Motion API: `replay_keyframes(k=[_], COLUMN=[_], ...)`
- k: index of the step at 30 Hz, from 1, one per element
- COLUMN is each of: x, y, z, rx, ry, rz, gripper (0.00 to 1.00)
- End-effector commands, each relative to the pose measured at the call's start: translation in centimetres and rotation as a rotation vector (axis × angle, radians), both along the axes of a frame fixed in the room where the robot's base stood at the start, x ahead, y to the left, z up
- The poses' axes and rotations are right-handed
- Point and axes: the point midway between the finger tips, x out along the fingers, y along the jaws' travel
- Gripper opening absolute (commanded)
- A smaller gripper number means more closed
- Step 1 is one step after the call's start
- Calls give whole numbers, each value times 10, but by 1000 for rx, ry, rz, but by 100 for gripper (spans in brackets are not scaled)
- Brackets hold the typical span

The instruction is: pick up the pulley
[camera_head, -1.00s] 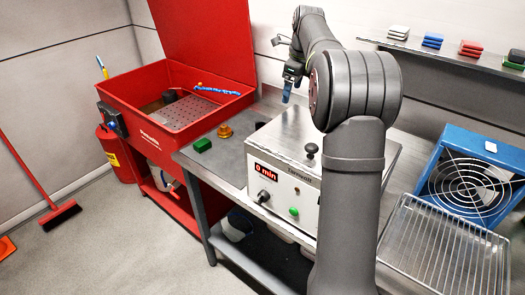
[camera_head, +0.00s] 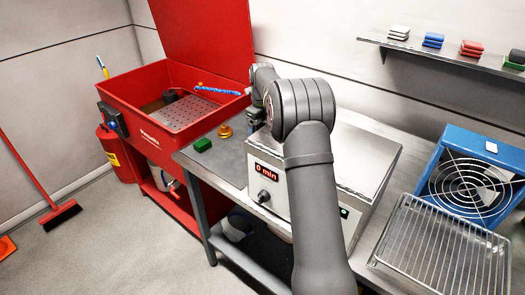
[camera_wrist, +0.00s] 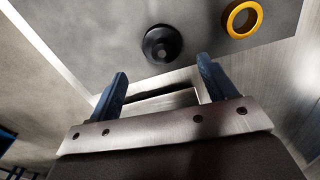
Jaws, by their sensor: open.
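A dark round part with a raised hub, which looks like the pulley (camera_wrist: 162,44), lies on the grey bench top in the wrist view. It is just beyond my fingertips, roughly between them, and apart from both. My gripper (camera_wrist: 162,72) is open and empty, its two blue fingers spread. In the head view my arm hides the pulley and most of the gripper, low over the bench beside the steel box.
A yellow-orange ring (camera_wrist: 242,19) lies near the pulley; it shows as an orange part (camera_head: 225,131) in the head view. A green block (camera_head: 202,145) lies left of it. The steel box (camera_head: 350,160) stands right, the red wash basin (camera_head: 150,128) left.

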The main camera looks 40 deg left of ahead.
Motion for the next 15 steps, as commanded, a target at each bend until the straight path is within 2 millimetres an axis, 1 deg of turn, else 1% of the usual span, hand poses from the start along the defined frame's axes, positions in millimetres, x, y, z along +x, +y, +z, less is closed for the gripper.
replay_keyframes(k=[1,3,8,10,15], x=[0,0,0,1,3], y=[0,0,0,0,0], z=[-7,-13,-20,-25,-51], rx=[-1,0,0,0,-2], ry=[1,1,1,1,2], rz=[0,0,0,0,0], gripper=[77,77,77,77,77])
